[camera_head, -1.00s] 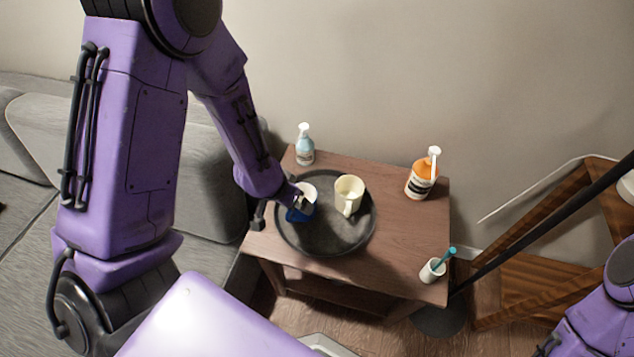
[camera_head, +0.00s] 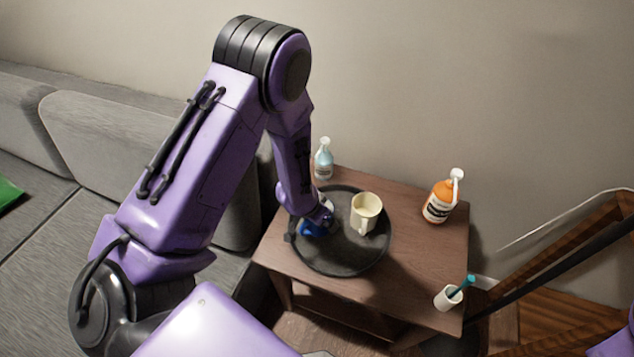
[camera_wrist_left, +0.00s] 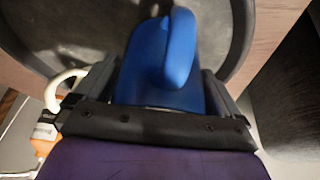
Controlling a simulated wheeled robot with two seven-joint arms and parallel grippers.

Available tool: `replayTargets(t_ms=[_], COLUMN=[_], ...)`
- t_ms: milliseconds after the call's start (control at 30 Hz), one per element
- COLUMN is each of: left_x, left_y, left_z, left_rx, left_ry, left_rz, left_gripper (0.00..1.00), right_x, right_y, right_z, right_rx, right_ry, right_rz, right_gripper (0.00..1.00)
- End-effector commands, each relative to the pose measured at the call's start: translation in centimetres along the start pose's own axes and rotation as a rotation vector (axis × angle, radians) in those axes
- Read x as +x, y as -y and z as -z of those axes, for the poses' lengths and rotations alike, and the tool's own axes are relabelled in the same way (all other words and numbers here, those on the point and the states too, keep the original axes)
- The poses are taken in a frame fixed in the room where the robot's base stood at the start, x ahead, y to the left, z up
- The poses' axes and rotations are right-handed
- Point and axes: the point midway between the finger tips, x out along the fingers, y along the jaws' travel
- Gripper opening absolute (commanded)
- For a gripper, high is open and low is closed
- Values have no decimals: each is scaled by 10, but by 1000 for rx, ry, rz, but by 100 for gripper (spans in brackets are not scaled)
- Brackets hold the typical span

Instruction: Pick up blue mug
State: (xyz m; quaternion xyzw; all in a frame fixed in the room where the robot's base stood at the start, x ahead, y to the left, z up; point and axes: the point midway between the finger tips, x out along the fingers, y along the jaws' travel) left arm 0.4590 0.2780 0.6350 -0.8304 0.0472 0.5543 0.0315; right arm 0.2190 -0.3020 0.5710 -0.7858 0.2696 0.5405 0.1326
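The blue mug (camera_head: 314,230) is at the left part of the dark round tray (camera_head: 335,265), mostly hidden by my left gripper (camera_head: 322,218). In the left wrist view the blue mug (camera_wrist_left: 165,65) fills the space between the fingers of my left gripper (camera_wrist_left: 160,88), its handle towards the camera. The fingers lie against both its sides, so the gripper looks shut on it. I cannot tell whether the mug touches the tray. My right gripper is out of view.
A cream mug (camera_head: 365,212) stands on the tray close to the right of the blue mug. On the wooden table (camera_head: 425,262) stand a pale blue pump bottle (camera_head: 323,162), an orange-and-white bottle (camera_head: 439,202) and a white cup (camera_head: 446,298) with a teal item. A grey sofa (camera_head: 110,135) is left.

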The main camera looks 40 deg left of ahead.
Motion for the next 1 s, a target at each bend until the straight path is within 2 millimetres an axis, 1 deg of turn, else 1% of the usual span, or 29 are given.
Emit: replayTargets(t_ms=[33, 67, 100, 167, 467, 633, 833, 1000], left_x=[0, 0, 0, 0, -2, -9, -29, -53], left_y=[0, 0, 0, 0, 0, 0, 0, -10], left_z=[0, 0, 0, 0, 1, 4, 13, 8], left_rx=[0, 0, 0, 0, -1, -1, -1, 1], left_ry=[0, 0, 0, 0, -1, -2, -4, -2], left_rz=[0, 0, 0, 0, 0, 0, 0, 1], left_gripper=[80, 71, 58, 40, 40, 40, 40, 40], right_x=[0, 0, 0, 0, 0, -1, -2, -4], right_y=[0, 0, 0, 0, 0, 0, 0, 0], right_z=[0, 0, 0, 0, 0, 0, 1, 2], right_rx=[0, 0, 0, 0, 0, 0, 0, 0], right_ry=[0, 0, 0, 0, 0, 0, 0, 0], right_rz=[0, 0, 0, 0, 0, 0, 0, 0], right_gripper=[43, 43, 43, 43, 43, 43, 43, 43])
